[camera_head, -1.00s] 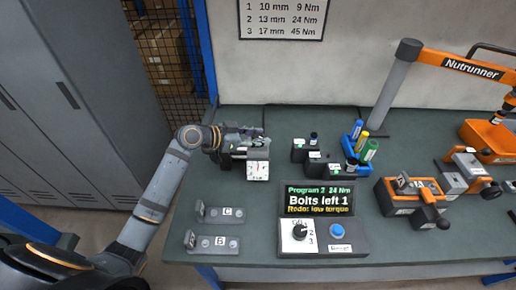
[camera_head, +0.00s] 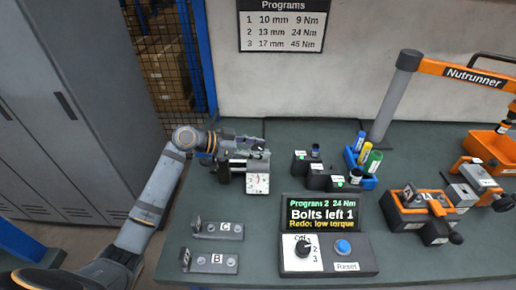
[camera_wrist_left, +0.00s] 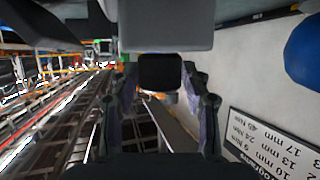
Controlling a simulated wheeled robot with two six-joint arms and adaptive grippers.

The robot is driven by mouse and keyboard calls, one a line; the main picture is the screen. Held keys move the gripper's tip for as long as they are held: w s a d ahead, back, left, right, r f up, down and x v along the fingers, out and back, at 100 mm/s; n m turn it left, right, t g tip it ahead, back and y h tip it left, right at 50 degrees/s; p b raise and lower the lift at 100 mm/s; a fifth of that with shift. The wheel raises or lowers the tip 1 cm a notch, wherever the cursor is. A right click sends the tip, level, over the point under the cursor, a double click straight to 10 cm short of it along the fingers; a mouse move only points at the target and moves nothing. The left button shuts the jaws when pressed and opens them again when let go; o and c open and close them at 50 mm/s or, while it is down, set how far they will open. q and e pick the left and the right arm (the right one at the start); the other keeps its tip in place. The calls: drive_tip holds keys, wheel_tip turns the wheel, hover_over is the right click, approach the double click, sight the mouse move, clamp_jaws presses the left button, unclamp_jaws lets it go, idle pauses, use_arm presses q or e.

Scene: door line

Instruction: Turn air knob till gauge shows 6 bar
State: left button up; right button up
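The air unit with its white gauge face (camera_head: 258,183) stands at the left back of the bench. The gauge has a small red mark; its reading is too small to tell. My left gripper (camera_head: 256,148) reaches in level from the left, just above and behind the gauge. In the left wrist view the dark air knob (camera_wrist_left: 160,72) sits between the two fingertips, which appear shut on its sides. The knob is mostly hidden by the fingers in the head view. My right gripper is not in view.
A display (camera_head: 320,213) reads "Bolts left 1", above a control box with a selector knob (camera_head: 302,247) and a blue button (camera_head: 343,246). Brackets C (camera_head: 218,230) and B (camera_head: 210,261) lie in front. Black socket blocks (camera_head: 318,175) stand to the right. Open bench lies between.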

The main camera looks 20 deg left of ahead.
use_arm(q)
drive_tip(key=shift+o, duration=0.9)
drive_tip(key=v, duration=1.2)
